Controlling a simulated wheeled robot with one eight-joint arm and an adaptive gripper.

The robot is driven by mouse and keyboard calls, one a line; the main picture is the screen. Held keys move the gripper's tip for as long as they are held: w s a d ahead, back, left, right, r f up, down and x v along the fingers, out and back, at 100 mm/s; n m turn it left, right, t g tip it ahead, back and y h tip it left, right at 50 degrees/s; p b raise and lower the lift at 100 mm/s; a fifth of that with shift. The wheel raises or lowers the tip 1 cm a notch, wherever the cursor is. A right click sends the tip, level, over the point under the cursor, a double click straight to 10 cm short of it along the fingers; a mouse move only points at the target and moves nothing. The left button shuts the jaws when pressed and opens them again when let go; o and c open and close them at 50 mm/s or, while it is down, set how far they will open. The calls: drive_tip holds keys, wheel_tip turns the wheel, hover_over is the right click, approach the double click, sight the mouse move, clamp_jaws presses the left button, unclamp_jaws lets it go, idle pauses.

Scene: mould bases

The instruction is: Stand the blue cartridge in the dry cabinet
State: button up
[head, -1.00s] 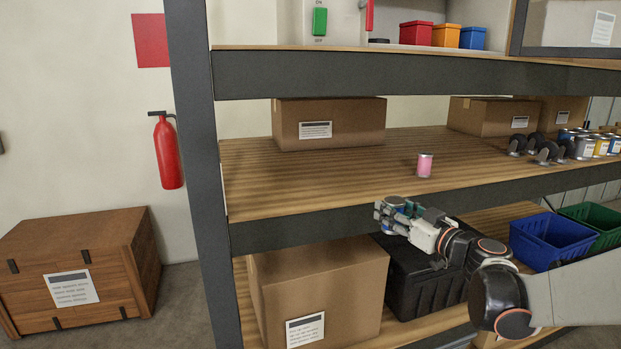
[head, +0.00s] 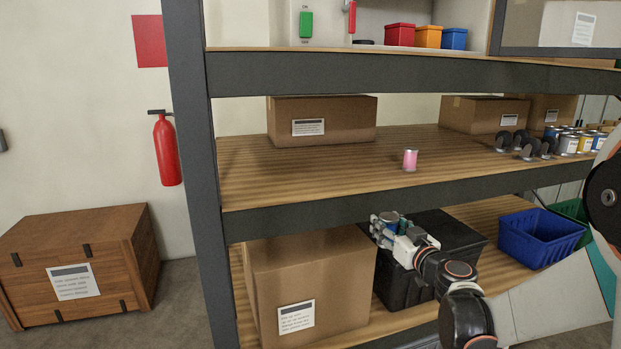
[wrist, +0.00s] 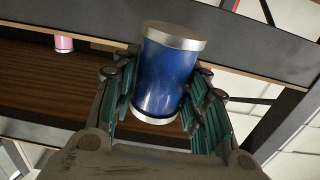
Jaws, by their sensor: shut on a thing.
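The blue cartridge (wrist: 170,72) is a blue cylinder with silver end caps, clear in the wrist view. My gripper (wrist: 165,95) is shut on it, with green-padded fingers on both sides. In the head view my gripper (head: 388,230) holds the cartridge (head: 391,217) in front of the shelf unit, just below the middle shelf's front beam. A cabinet-like space with a dark-framed door (head: 565,28) shows on the top shelf, cut by the picture's edge; I cannot tell whether it is the dry cabinet.
A pink can (head: 410,160) stands on the middle shelf (head: 300,170), with a cardboard box (head: 322,122) behind. Castors and several tins stand at right. Below are a large carton (head: 310,285), a black crate (head: 455,236) and a blue bin (head: 540,238). Small coloured boxes (head: 428,37) stand on top.

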drive_tip(key=f+m+h, duration=0.1)
drive_tip(key=f+h, duration=0.1)
drive_tip(key=f+m+t+h, duration=0.1)
drive_tip(key=f+h, duration=0.1)
drive_tip(key=f, duration=0.1)
drive_tip(key=shift+w+f+m, duration=0.15)
drive_tip(key=shift+w+m, duration=0.05)
drive_tip(key=shift+m, duration=0.1)
drive_tip(key=shift+s+d+f+m+h, duration=0.15)
drive_tip(key=shift+s+f+m+h, duration=0.1)
drive_tip(key=shift+f+m+h, duration=0.25)
